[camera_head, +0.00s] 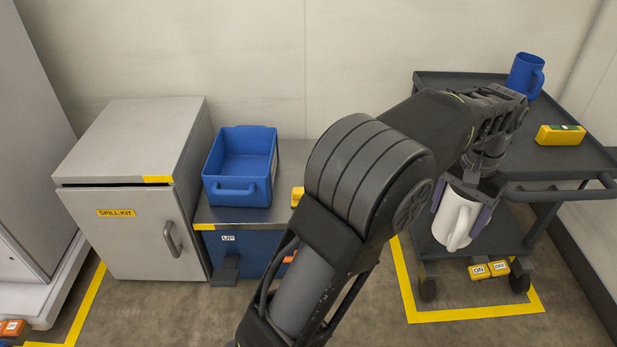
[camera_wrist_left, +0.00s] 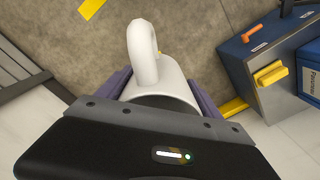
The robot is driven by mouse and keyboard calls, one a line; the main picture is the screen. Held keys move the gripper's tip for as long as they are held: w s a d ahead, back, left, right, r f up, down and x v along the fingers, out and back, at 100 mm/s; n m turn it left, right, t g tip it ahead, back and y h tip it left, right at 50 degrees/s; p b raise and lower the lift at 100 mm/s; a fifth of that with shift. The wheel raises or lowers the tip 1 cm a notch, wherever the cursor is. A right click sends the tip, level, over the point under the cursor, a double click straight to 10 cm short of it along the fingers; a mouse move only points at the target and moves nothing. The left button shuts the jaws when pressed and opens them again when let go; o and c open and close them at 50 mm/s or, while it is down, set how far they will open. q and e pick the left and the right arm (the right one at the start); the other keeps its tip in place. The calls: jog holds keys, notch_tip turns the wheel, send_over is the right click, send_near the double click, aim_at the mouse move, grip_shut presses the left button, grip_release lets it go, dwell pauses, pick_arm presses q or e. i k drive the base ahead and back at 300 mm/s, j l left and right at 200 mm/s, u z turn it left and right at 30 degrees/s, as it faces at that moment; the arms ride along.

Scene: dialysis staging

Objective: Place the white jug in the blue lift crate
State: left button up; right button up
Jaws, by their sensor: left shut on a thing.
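The white jug (camera_head: 456,219) is held upright in my left gripper (camera_head: 461,207), with a finger on each side of its body, in front of the dark cart. In the left wrist view the jug (camera_wrist_left: 160,85) sits between the two purple-grey fingers, its handle pointing away from the palm. The blue lift crate (camera_head: 238,192) stands on the lift cabinet to the left, open at the top; its visible inside looks empty. My left arm reaches across the middle of the view, between crate and jug. My right gripper is not in view.
A dark cart (camera_head: 440,82) at the right carries a blue jug (camera_head: 525,76) and a yellow box (camera_head: 560,135). The grey spill kit cabinet (camera_head: 130,150) stands left of the crate. A yellow knob (camera_head: 297,196) sits beside the crate. Yellow tape (camera_head: 480,314) marks the floor.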

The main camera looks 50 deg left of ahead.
aim_at(248, 172)
jog(key=u, duration=1.05)
jog(key=i+j, duration=0.2)
jog(key=i, duration=0.15)
jog(key=i+j, duration=0.15)
jog(key=i, duration=0.15)
